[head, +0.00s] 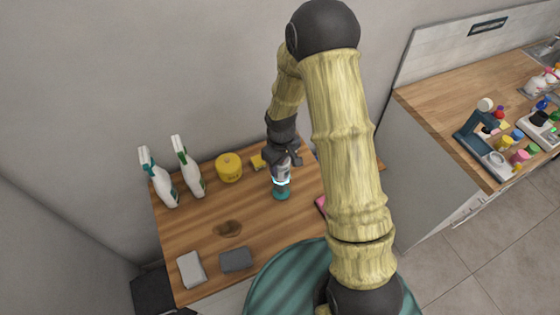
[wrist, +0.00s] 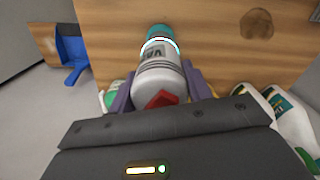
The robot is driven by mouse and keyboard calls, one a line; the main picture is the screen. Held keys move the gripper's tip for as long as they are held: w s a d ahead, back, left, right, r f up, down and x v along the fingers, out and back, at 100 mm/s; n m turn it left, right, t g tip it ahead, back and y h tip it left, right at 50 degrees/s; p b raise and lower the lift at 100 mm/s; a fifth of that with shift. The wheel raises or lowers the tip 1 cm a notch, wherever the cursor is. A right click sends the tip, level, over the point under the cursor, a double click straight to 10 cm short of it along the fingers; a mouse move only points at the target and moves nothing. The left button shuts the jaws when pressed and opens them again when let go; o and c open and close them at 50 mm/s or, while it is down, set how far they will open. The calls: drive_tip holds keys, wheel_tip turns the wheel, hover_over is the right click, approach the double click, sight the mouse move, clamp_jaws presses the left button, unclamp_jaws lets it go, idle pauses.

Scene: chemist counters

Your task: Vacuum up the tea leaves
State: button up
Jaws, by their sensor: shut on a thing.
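The tea leaves look like a brown patch (head: 229,228) on the front middle of the wooden table; the patch also shows at the upper right of the wrist view (wrist: 257,22). A small handheld vacuum (head: 281,182), white-grey with a teal end and a glowing ring, is in my gripper (head: 284,161). In the wrist view my gripper (wrist: 160,88) has its purple fingers on both sides of the vacuum (wrist: 160,72). The vacuum is upright, to the right of and behind the patch. I cannot tell whether its teal end touches the table.
Two spray bottles (head: 188,168) and a yellow round container (head: 229,167) stand along the wall side of the table (head: 200,222). A light grey block (head: 191,269) and a dark grey one (head: 236,259) lie at the front. The wood between vacuum and patch is clear.

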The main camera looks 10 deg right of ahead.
drive_tip(key=s, duration=0.1)
drive_tip(key=s+d, duration=0.1)
drive_tip(key=s, duration=0.1)
idle(0.5)
drive_tip(key=shift+w+a+r, duration=0.1)
idle(0.3)
